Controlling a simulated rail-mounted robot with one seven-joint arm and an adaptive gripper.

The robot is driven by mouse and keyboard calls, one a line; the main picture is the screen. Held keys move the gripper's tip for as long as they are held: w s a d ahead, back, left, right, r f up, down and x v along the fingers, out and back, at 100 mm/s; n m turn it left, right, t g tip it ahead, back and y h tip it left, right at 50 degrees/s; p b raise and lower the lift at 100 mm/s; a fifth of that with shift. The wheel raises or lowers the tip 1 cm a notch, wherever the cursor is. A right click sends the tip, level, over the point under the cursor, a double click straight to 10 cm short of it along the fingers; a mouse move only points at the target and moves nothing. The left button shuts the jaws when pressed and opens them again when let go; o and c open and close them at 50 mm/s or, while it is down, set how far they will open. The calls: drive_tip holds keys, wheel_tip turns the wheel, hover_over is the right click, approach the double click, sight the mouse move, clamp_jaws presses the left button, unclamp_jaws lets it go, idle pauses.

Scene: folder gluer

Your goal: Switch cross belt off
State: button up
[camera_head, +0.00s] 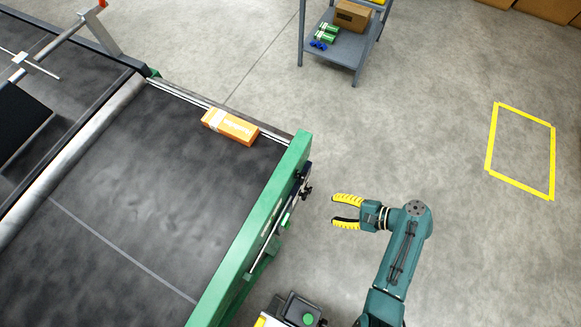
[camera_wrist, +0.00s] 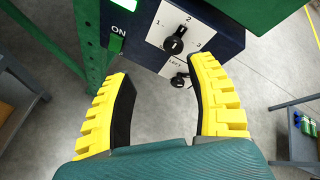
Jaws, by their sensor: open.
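A dark blue control box (camera_wrist: 215,35) fills the top of the wrist view, with a black rotary knob (camera_wrist: 174,43) among the marks 1, 2 and 3.
The dark belt (camera_head: 160,190) carries an orange box (camera_head: 230,127) near its far edge. A green frame beam (camera_head: 265,215) edges the belt. A grey shelf cart (camera_head: 345,50) stands at the back. Yellow tape (camera_head: 520,116) marks clear floor at right.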

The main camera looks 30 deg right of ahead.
drive_tip(key=s+a+f+m+t+y+b, duration=0.1)
drive_tip(key=s+a+f+m+t+b, duration=0.25)
drive_tip(key=f, duration=0.35)
drive_tip(key=s+a+f+m+t+y+b, duration=0.1)
drive_tip(key=s+a+f+m+t+b, duration=0.1)
drive_tip(key=s+f+m+b, duration=0.4)
approach(288, 225)
drive_tip(key=shift+n+t, duration=0.25)
drive_tip(key=x, duration=0.9)
drive_tip(key=shift+w+a+r, duration=0.15)
clamp_jaws()
drive_tip(key=shift+b, duration=0.35)
